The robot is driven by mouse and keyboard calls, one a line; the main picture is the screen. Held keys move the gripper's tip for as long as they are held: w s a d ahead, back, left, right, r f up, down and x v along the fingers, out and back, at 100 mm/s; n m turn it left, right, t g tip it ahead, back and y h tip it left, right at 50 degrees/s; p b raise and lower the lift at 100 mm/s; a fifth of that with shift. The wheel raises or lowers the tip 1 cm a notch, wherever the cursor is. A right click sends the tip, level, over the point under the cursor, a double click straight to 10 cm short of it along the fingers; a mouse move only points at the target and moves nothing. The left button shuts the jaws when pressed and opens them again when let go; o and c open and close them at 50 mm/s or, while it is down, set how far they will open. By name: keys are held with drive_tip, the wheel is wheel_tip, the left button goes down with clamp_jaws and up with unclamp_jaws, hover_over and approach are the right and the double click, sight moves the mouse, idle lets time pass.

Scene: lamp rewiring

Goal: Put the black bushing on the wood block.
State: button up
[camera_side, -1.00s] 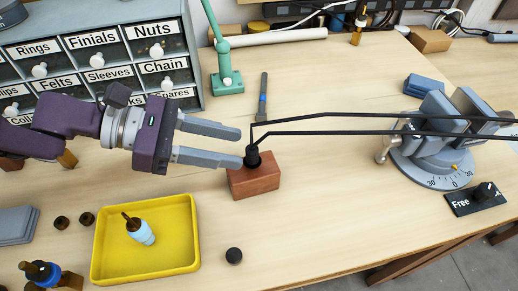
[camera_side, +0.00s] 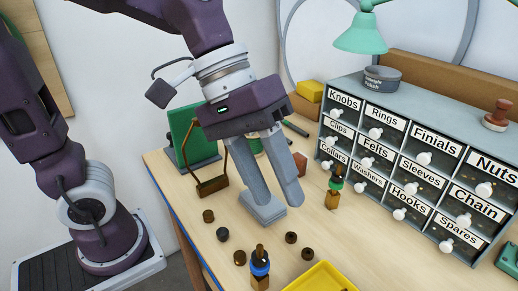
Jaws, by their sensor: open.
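My gripper (camera_side: 279,203) points down over the left part of the bench, with its two grey fingers apart and nothing seen between them. A black bushing-like ring (camera_side: 223,234) lies on the bench, left of and nearer than the fingertips. It is darker than the brown rings around it; whether it is the task's bushing I cannot tell.
Several brown rings (camera_side: 240,257) lie nearby. The labelled drawer cabinet (camera_side: 420,165) fills the right. A green board (camera_side: 194,136) stands behind left.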

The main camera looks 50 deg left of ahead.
drive_tip(key=s+a+f+m+t+y, duration=0.1)
drive_tip(key=s+a+t+y, duration=0.1)
drive_tip(key=a, duration=0.5)
drive_tip(key=s+a+m+t+y, duration=0.2)
drive_tip(key=s+a+y, duration=0.1)
drive_tip(key=a, duration=0.5)
drive_tip(key=shift+s+f+y, duration=0.35)
drive_tip(key=shift+s+y, duration=0.05)
drive_tip(key=shift+s, duration=0.45)
